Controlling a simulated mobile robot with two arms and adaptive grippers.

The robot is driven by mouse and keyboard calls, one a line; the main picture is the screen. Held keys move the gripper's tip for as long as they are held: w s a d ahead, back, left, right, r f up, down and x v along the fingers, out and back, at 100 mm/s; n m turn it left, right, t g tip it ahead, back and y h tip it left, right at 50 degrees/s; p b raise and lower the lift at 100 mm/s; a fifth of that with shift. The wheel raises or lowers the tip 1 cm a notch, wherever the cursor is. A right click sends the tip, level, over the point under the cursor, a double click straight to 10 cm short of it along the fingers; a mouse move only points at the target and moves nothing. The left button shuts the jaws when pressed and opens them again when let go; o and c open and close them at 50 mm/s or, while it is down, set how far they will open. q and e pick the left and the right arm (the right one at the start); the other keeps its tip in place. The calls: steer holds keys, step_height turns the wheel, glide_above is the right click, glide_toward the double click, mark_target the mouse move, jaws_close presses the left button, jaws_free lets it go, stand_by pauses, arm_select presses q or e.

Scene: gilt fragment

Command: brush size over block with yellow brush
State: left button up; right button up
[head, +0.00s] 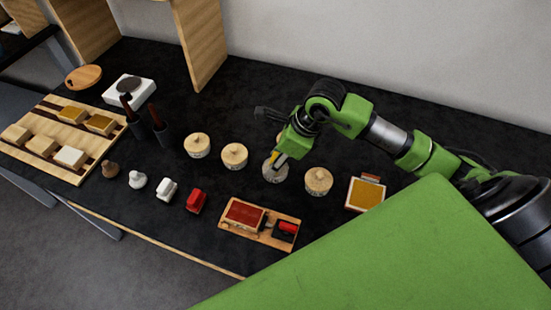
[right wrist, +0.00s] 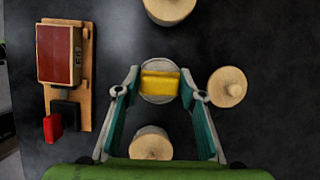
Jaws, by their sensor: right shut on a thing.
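My right gripper (head: 281,155) is shut on the yellow brush (right wrist: 160,84), which shows small and partly hidden in the head view. The brush is at a round grey pot (head: 275,172), right above or in its top; I cannot tell whether it touches the contents. The pot's rim shows around the brush in the right wrist view (right wrist: 158,99). A red-topped block (head: 245,214) lies on a wooden tray (head: 229,228), left of and nearer than the pot. My left gripper is not in view.
Lidded round pots (head: 234,155) stand on both sides of the grey pot. A red and black item (head: 286,230) sits on the tray. A gold-topped block (head: 365,194) is at right. Small stamp-like pieces (head: 196,201), dark cups (head: 163,133) and a rack of blocks (head: 76,178) are at left.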

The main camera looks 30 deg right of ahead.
mark_target(275, 157)
steer(key=shift+s+f, duration=0.1)
steer(key=shift+r+p, duration=2)
steer(key=shift+r, duration=1.6)
